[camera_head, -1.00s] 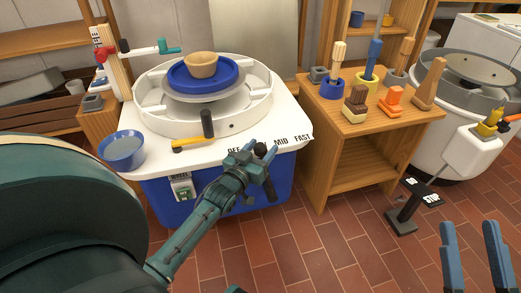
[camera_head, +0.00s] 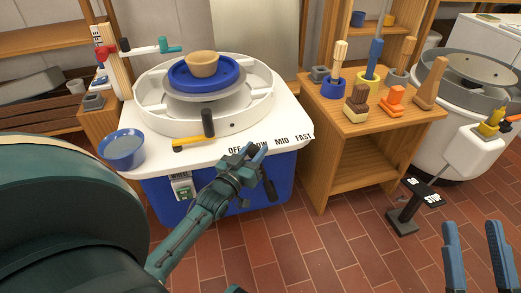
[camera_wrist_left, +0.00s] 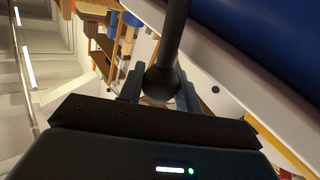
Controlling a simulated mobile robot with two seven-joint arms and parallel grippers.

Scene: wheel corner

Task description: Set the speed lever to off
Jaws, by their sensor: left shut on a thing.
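The speed lever shows in the left wrist view as a dark rod ending in a round knob (camera_wrist_left: 163,83). The knob sits between the fingers of my left gripper (camera_wrist_left: 160,92), which is shut on it. In the head view my left gripper (camera_head: 262,165) is at the front edge of the white wheel table (camera_head: 222,146), just below the SLOW and MID labels. The OFF label (camera_head: 237,150) lies left of it. My arm hides most of the lever in the head view. My right gripper (camera_head: 475,240) is open and empty at the bottom right.
A blue bowl (camera_head: 122,150) stands at the table's left corner. A yellow tool (camera_head: 190,143) and an upright black post (camera_head: 208,123) are by the wheel basin. A wooden stand (camera_head: 370,120) with several tools is to the right.

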